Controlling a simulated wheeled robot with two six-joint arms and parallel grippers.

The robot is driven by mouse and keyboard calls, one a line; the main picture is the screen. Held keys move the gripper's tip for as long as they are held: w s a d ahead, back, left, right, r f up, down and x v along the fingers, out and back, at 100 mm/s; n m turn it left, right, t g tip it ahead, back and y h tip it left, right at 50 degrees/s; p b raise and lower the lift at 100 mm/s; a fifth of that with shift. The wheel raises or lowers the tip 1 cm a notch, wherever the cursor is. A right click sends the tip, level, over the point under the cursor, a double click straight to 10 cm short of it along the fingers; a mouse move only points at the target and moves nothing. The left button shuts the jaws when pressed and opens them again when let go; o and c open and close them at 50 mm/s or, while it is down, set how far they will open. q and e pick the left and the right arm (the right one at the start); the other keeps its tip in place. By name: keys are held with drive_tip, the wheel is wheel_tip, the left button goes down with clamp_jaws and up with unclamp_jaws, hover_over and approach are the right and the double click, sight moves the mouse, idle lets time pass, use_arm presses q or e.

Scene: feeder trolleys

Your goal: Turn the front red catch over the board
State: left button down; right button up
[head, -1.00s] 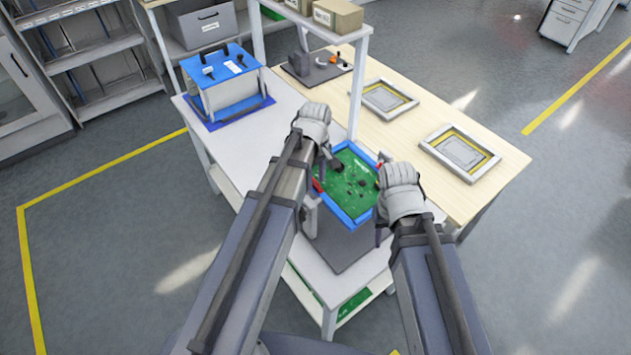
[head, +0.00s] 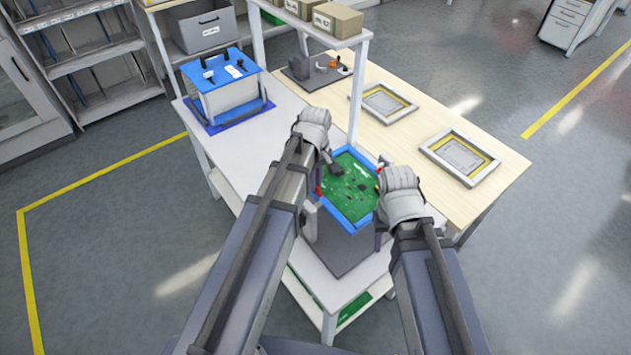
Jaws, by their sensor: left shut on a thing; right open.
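The green board (head: 348,196) lies in a blue frame (head: 350,222) on a grey block on the white trolley (head: 262,182). A red catch (head: 320,181) shows as a small strip at the frame's left edge, partly hidden by my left arm. My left gripper (head: 336,169) is shut at that edge, its dark fingertips over the board's upper left part. It appears to hold the red catch, but the grip itself is hard to see. My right gripper (head: 380,188) is open at the frame's right edge, with a little red beside it, and hides that corner.
A blue-lidded box (head: 232,90) stands at the trolley's far left end. A wooden table (head: 425,120) behind the trolley carries two framed plates (head: 461,157) and a dark stand. A white shelf post (head: 357,95) rises just behind the board.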

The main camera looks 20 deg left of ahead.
use_arm(q)
drive_tip(key=m, duration=0.4)
drive_tip(key=shift+m, duration=0.3)
drive_tip(key=m, duration=0.4)
drive_tip(key=shift+m, duration=0.3)
drive_tip(key=m, duration=0.4)
drive_tip(key=shift+m, duration=2.3)
drive_tip(key=c, duration=0.9)
unclamp_jaws()
drive_tip(key=shift+c, duration=0.2)
